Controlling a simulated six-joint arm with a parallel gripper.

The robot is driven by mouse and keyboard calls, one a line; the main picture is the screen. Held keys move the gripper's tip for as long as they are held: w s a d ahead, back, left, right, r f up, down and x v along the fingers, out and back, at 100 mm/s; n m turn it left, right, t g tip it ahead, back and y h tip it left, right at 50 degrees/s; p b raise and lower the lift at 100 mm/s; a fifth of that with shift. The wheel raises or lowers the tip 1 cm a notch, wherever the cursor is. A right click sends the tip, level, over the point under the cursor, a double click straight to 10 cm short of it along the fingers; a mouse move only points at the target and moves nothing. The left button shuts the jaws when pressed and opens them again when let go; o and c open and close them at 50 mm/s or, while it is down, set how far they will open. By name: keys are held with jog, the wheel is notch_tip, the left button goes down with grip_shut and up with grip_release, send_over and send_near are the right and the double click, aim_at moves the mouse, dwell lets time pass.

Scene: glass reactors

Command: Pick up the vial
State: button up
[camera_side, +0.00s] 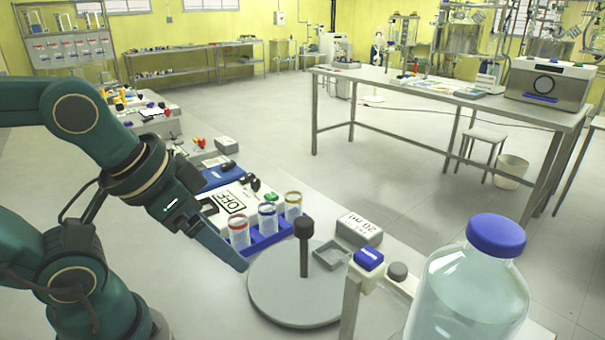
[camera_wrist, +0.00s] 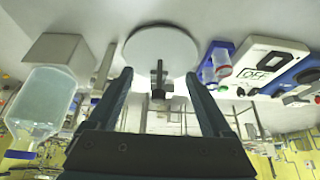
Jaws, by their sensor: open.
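Three clear vials with coloured rims stand upright in a blue rack (camera_side: 262,243): a red-rimmed vial (camera_side: 238,233), a blue-rimmed vial (camera_side: 268,219) and a yellow-rimmed vial (camera_side: 293,207). Part of the rack and vials (camera_wrist: 221,60) also shows in the wrist view, right of my fingers. My gripper (camera_side: 243,264) is open and points down, beside the rack and near the left edge of a round grey plate (camera_side: 290,309). In the wrist view my open fingers (camera_wrist: 158,78) frame the plate and its dark post, with nothing held between them.
The dark post (camera_side: 304,245) rises from the plate. A box labelled 20 ml (camera_side: 359,229) and a small grey tray (camera_side: 331,255) are to the right. A large blue-capped bottle (camera_side: 468,290) stands at front right. A device marked OFF (camera_side: 230,203) sits behind the rack.

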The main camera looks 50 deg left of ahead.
jog(key=n+g+y, duration=0.1)
jog(key=n+g, duration=0.2)
jog(key=n, duration=0.3)
send_over(238, 227)
jog(key=w+d, duration=0.1)
jog(key=d, duration=0.1)
jog(key=s+x, duration=0.1)
jog(key=x, duration=0.3)
jog(key=shift+n+g, duration=0.3)
jog(key=shift+g, duration=0.4)
jog(key=a+f, duration=0.2)
jog(key=f, duration=0.1)
jog(key=shift+s+a+f, duration=0.2)
jog(key=shift+a+f, duration=0.1)
jog(key=shift+a, duration=0.1)
jog(key=shift+a+f, duration=0.1)
jog(key=shift+f, duration=0.15)
jog(key=shift+w+a+f, duration=0.1)
jog(key=shift+f, duration=1.05)
jog(key=shift+w+a+f, duration=0.1)
jog(key=shift+f, duration=1.05)
